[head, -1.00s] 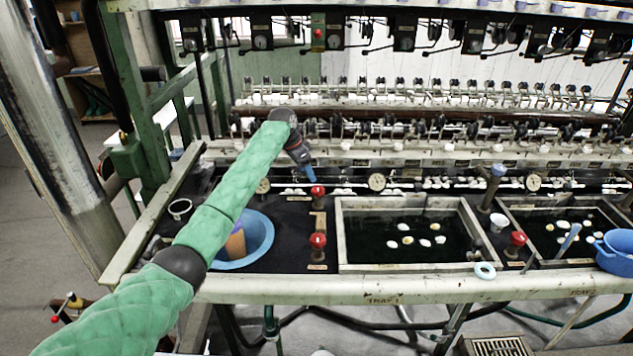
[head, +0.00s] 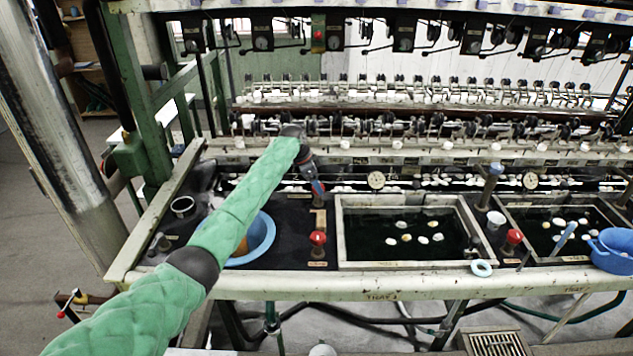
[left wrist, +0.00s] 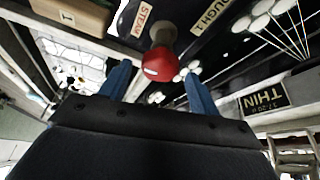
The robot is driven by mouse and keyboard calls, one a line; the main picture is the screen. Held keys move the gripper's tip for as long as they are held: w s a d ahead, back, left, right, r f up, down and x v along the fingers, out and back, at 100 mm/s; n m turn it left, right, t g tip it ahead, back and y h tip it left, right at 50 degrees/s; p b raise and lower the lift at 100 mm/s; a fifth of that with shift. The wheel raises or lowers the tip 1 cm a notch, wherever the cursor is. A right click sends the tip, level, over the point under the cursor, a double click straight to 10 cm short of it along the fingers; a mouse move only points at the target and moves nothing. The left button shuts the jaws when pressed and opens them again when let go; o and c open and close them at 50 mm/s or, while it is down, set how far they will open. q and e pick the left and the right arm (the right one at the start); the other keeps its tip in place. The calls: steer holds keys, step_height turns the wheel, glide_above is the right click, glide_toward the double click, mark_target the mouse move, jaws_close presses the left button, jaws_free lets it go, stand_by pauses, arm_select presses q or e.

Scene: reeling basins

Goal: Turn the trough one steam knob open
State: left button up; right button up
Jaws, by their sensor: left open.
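A red steam knob (left wrist: 160,65) on a dark stem shows in the left wrist view, beside a "STEAM" label and a partly cut-off label. My left gripper (left wrist: 157,82) is open, with its two blue fingers on either side of the knob; I cannot tell whether they touch it. In the head view the left gripper (head: 318,188) comes down at the rear knob's place on the black panel and mostly hides that knob. A second red knob (head: 318,238) stands in front of it, clear of the gripper. My right gripper is not in view.
A dark water trough (head: 340,235) with white cocoons lies right of the knobs. A blue basin (head: 265,240) is at the left, partly behind my arm. A gauge (head: 376,180) and reeling machinery stand behind. Another red knob (head: 514,237) and a blue pot (head: 612,250) are further right.

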arm_select(q)
steer(key=shift+d+f, duration=0.2)
steer(key=shift+f, duration=0.25)
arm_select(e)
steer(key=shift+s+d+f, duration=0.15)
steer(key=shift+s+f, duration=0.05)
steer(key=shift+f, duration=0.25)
arm_select(q)
steer(key=c, duration=1)
steer(key=shift+o, duration=0.2)
